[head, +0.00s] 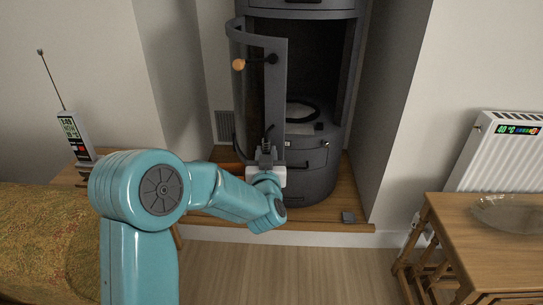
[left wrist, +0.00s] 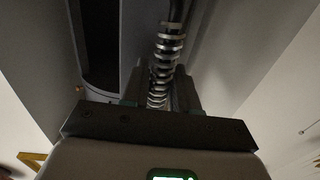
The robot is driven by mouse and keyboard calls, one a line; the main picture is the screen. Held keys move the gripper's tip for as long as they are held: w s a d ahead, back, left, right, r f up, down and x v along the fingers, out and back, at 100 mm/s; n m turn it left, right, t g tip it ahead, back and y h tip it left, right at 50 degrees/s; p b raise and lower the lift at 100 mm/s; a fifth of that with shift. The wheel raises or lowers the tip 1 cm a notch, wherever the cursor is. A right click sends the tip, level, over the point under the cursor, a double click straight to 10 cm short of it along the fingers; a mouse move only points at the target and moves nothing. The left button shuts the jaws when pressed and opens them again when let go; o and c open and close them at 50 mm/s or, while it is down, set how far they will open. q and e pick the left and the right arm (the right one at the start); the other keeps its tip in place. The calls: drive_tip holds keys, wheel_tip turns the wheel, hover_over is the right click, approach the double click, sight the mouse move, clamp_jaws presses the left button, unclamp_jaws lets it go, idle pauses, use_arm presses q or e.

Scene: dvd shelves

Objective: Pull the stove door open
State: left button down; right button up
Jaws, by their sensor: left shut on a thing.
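The dark grey round stove (head: 312,183) stands in the wall recess. Its door (head: 274,95) is swung partly out to the left, so the black inside shows on the right. My left gripper (head: 267,155) is at the lower part of the door. In the left wrist view, my left gripper (left wrist: 160,100) is shut on the coiled metal door handle (left wrist: 168,45), which runs up between its fingers. The door also shows there as a grey panel (left wrist: 135,35). My right gripper is in neither view.
The stove stands on a wooden ledge (head: 345,226). A wooden table (head: 490,245) with a glass bowl (head: 510,213) and a white radiator (head: 497,155) are at the right. A handset (head: 75,140) is at the left. The floor (head: 300,270) in front is clear.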

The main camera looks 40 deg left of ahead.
use_arm(q)
drive_tip(key=shift+s+a+r, duration=0.2)
drive_tip(key=shift+s+a, duration=0.15)
drive_tip(key=shift+a, duration=0.1)
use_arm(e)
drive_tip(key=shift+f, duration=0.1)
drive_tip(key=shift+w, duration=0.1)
use_arm(q)
drive_tip(key=c, duration=1)
unclamp_jaws()
drive_tip(key=shift+f, duration=0.1)
drive_tip(key=shift+s+d, duration=0.1)
drive_tip(key=shift+d, duration=0.05)
drive_tip(key=b+v, duration=0.6)
drive_tip(key=v, duration=1)
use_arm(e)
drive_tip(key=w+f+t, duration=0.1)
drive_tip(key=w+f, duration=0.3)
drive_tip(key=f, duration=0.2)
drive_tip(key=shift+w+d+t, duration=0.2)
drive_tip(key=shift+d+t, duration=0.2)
